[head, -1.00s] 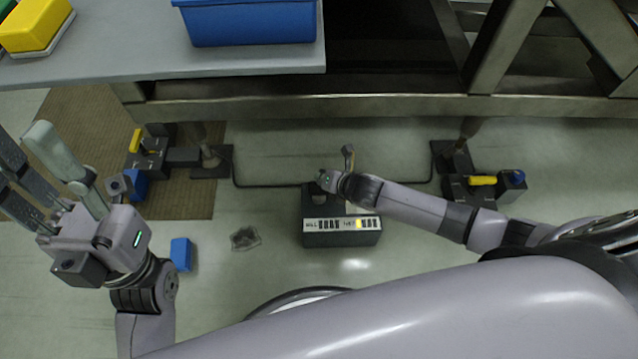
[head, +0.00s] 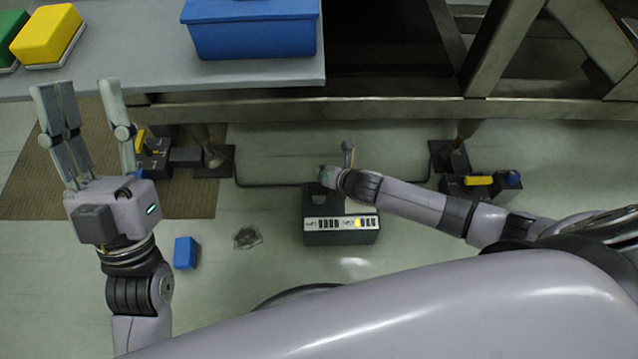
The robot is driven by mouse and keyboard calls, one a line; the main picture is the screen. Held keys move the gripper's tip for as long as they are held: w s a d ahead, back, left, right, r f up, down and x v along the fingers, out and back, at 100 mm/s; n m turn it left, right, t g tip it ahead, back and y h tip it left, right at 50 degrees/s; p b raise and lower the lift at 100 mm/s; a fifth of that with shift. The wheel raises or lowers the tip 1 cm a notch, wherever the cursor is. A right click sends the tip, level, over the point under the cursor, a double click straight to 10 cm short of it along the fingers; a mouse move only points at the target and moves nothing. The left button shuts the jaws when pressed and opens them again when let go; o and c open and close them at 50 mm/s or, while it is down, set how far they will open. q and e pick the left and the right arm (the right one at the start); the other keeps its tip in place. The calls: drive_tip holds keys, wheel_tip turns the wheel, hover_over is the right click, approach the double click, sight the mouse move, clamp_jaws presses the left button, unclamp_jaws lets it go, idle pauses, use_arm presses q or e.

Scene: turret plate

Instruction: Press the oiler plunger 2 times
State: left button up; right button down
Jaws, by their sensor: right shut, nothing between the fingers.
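A dark box (head: 340,237) with a white label strip and a yellow mark sits on the floor at the middle of the head view. I cannot make out the oiler plunger for certain. My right gripper (head: 329,176) is over the back part of this box, pointing down and shut, with nothing seen in it. Its fingers are largely hidden, so I cannot tell whether it touches anything. A small upright piece (head: 348,152) shows just behind it. My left gripper (head: 88,110) is open and empty, raised at the left with its fingers spread.
A grey table (head: 150,82) holds a blue bin (head: 252,35) and a yellow block (head: 47,35). A metal beam runs below it. Dark fixtures with yellow parts stand at left (head: 152,160) and right (head: 480,184). A blue block (head: 185,252) and a crumpled piece (head: 247,236) lie on the floor.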

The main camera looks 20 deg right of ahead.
sight(137, 93)
use_arm(q)
drive_tip(key=w+f+g, duration=0.2)
drive_tip(key=w+f+g+y+p, duration=0.1)
drive_tip(key=w+f+g, duration=0.1)
drive_tip(key=f, duration=0.1)
drive_tip(key=w+f+g+y+p, duration=0.1)
drive_tip(key=w+f+g, duration=0.1)
drive_tip(key=f, duration=0.1)
drive_tip(key=shift+w+d, duration=0.15)
drive_tip(key=shift+d, duration=0.1)
use_arm(e)
wheel_tip(137, 93, up, 2)
drive_tip(key=shift+r, duration=0.1)
use_arm(q)
drive_tip(key=shift+w+f+g+y, duration=0.15)
drive_tip(key=shift+f+g+y, duration=0.2)
drive_tip(key=shift+f, duration=0.25)
drive_tip(key=shift+r, duration=0.15)
idle(1.1)
